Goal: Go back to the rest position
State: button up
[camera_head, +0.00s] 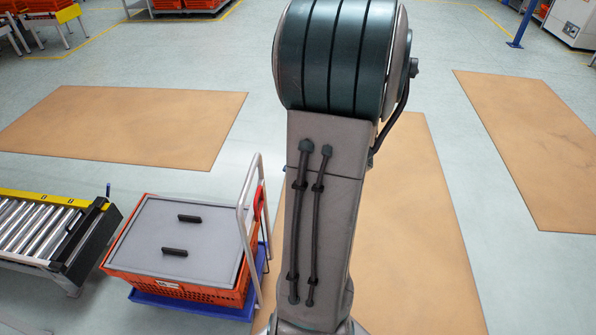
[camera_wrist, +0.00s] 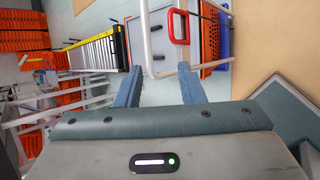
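My gripper (camera_wrist: 160,78) shows only in the wrist view. Its two blue-grey fingers stand well apart with nothing between them but floor and part of a cart's rail behind. In the head view my arm rises through the middle of the picture, and its end is out of sight. An orange tote (camera_head: 180,289) with a grey lid (camera_head: 182,235) and two black handles sits on a blue cart (camera_head: 190,308) at lower left. The tote also shows in the wrist view (camera_wrist: 209,42), beyond the fingers and apart from them.
The cart's pale upright handle (camera_head: 243,200) stands between the tote and my arm. A roller conveyor (camera_head: 45,230) is left of the tote. Stacked orange totes (camera_wrist: 25,45) show at the wrist view's left. Brown floor mats (camera_head: 125,125) and open floor lie beyond.

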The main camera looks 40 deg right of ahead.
dwell(0.3)
jog(key=a+r+n+g+y+b, duration=0.1)
jog(key=a+r+n+g+y, duration=0.15)
jog(key=a+n, duration=0.75)
jog(key=a+r+n+g+y, duration=0.1)
jog(key=a+r+n, duration=0.2)
jog(key=a+n, duration=0.75)
jog(key=s+a+r+n+g+h, duration=0.1)
jog(key=s+n, duration=0.3)
jog(key=n, duration=0.9)
jog(key=s+a+r+n+h+b, duration=0.1)
jog(key=s+a+r+n+h, duration=0.2)
jog(key=n, duration=1.1)
jog(key=shift+s+a+g, duration=0.35)
jog(key=shift+s+a, duration=0.15)
jog(key=shift+a, duration=0.3)
